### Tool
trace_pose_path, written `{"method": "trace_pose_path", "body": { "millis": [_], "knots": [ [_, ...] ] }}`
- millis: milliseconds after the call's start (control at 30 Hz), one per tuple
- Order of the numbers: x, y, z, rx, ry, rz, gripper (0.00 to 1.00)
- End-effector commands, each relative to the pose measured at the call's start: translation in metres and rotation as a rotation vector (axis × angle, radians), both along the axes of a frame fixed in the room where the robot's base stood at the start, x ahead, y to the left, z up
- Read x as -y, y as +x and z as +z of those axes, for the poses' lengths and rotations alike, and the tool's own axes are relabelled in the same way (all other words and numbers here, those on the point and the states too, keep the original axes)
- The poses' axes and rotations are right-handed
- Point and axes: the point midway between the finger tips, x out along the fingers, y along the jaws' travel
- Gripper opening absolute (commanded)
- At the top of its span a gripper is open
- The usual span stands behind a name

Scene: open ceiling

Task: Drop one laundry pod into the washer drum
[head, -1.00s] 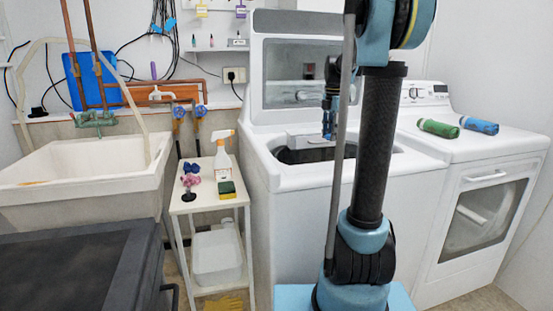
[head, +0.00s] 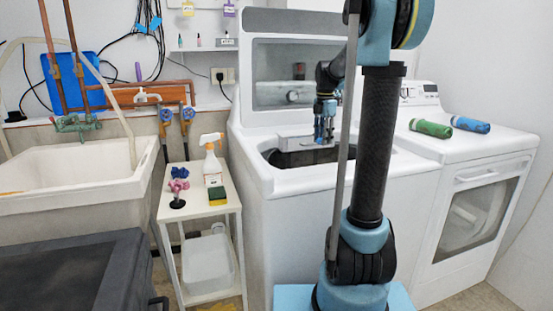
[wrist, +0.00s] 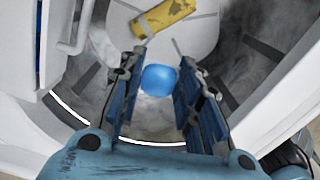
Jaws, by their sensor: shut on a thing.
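My gripper (head: 325,132) hangs over the drum opening of the white top-loading washer (head: 265,140), whose lid stands open. In the wrist view my gripper (wrist: 157,82) points down into the drum (wrist: 180,125), with its blue fingers on either side of a round blue pod (wrist: 158,79). The gripper is shut on the pod. The pod is too small to make out in the head view. The drum's inside is mostly hidden in the head view by its rim.
A yellow item (wrist: 164,15) shows inside the drum. The dryer (head: 480,150) at right bears a green roll (head: 430,128) and a blue roll (head: 470,124). A narrow shelf (head: 225,203) with a spray bottle (head: 212,160) stands left of the washer, beside the sink (head: 75,180).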

Motion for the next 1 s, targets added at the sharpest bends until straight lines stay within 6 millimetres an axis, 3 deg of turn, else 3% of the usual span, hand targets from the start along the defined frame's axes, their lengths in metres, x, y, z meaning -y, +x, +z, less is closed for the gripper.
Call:
{"method": "trace_pose_path", "body": {
  "millis": [400, 800, 833, 900, 1000],
  "knots": [
    [0.000, 0.000, -0.038, 0.000, 0.000, -0.001, 0.17],
    [0.001, 0.000, -0.043, 0.000, 0.000, -0.002, 0.17],
    [0.001, 0.000, -0.043, 0.000, 0.000, -0.002, 0.36],
    [0.002, 0.000, -0.042, 0.000, 0.000, -0.003, 0.52],
    [0.002, 0.000, -0.042, 0.000, 0.000, -0.003, 0.55]
  ]
}}
